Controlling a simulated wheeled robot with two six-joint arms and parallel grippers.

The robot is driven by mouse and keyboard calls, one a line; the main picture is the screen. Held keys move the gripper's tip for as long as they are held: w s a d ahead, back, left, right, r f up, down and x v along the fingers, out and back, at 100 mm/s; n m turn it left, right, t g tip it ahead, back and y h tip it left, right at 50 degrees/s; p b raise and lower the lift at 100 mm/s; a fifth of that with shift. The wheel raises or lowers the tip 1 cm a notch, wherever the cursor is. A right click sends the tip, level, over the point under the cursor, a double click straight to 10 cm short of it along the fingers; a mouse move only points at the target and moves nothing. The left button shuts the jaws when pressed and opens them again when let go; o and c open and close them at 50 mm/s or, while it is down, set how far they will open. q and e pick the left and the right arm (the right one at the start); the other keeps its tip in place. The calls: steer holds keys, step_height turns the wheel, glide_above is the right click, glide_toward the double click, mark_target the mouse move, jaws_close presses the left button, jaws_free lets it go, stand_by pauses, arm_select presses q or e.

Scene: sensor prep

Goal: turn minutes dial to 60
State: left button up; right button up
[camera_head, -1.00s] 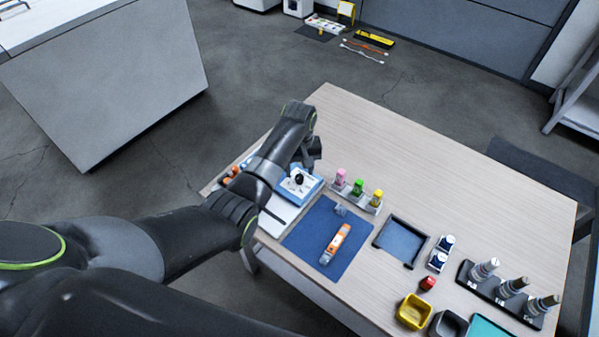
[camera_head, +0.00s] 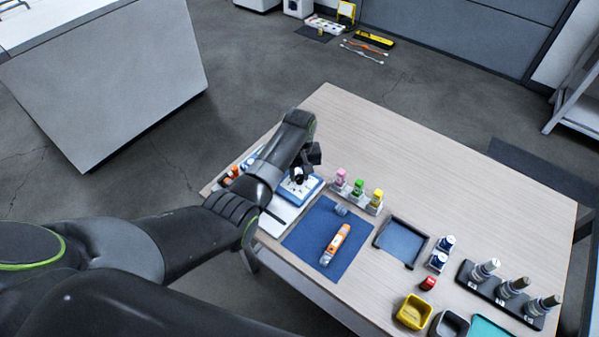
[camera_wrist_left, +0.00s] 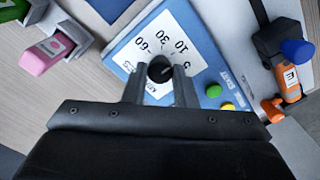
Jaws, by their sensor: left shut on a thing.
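The blue timer box (camera_head: 309,189) stands near the left end of the table. Its white dial face (camera_wrist_left: 174,40) shows the numbers 60, 30, 10 and 5 in the left wrist view. The black minutes knob (camera_wrist_left: 160,68) sits at the middle of that face. My left gripper (camera_wrist_left: 160,82) is shut on the knob, with one finger on each side; it also shows over the box in the head view (camera_head: 301,172). The number the knob points to cannot be told. Green (camera_wrist_left: 227,107) and yellow (camera_wrist_left: 214,91) buttons are beside the dial. My right gripper is not in view.
A rack with pink, green and yellow capped bottles (camera_head: 358,188) stands close right of the timer. An orange-and-white device (camera_head: 335,244) lies on a blue mat (camera_head: 309,236). A blue-capped orange item (camera_wrist_left: 291,80) is close on the box's other side. The table's far part is clear.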

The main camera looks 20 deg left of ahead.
arm_select(q)
steer(key=shift+r+n+p, duration=0.15)
steer(key=shift+n+p, duration=0.65)
steer(key=shift+n, duration=0.1)
steer(key=shift+n+p, duration=0.85)
steer(key=shift+n, duration=0.35)
steer(key=n+p, duration=0.2)
steer(key=n, duration=0.3)
steer(key=shift+n, duration=0.3)
steer(key=n+p, duration=0.1)
steer(key=n, duration=0.3)
steer(key=shift+w, duration=0.1)
steer(key=shift+n+p, duration=0.4)
steer(key=shift+n, duration=1.6)
steer(key=o, duration=1)
